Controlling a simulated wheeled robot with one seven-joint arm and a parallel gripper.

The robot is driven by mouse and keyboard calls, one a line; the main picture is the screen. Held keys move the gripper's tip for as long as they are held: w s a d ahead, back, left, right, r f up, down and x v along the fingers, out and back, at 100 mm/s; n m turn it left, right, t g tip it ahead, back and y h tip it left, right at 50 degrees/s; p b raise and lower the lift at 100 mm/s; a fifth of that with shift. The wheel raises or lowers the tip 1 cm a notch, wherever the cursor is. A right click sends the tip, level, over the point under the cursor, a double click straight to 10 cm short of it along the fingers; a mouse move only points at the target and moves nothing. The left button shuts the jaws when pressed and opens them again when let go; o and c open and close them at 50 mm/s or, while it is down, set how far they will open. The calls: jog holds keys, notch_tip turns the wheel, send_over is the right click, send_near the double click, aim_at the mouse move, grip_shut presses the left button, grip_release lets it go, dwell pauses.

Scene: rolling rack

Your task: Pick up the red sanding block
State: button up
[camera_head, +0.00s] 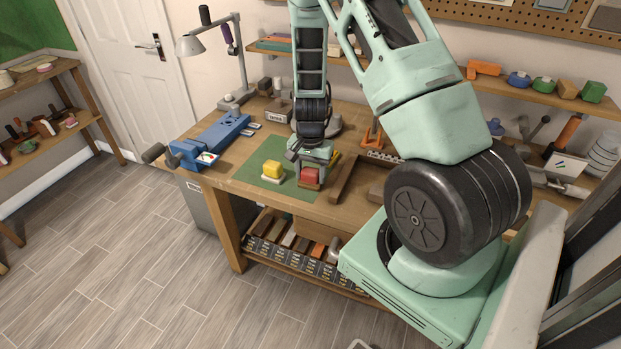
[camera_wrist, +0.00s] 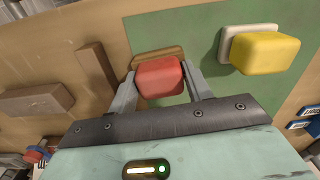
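The red sanding block (camera_wrist: 160,78) sits on a brown wooden base (camera_wrist: 158,53) on the workbench's green mat (camera_wrist: 185,35). In the head view the red block (camera_head: 309,176) is right below my gripper (camera_head: 310,160), at the mat's right edge. In the wrist view the fingers of my gripper (camera_wrist: 158,82) stand on either side of the red block, very close to its sides. I cannot tell whether they press on it. The far faces of the block are hidden.
A yellow block (camera_head: 273,168) on a white base stands just left of the red one. A wooden bar (camera_head: 343,178) lies to the right. A blue vise (camera_head: 212,138) is at the bench's left end, and a lamp (camera_head: 233,60) stands behind it.

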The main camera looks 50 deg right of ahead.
aim_at(311, 170)
jog(key=c, duration=0.5)
notch_tip(311, 170, up, 10)
jog(key=shift+r+b, duration=0.1)
jog(key=shift+b, duration=0.65)
jog(key=o, duration=0.4)
jog(key=shift+c, duration=1.2)
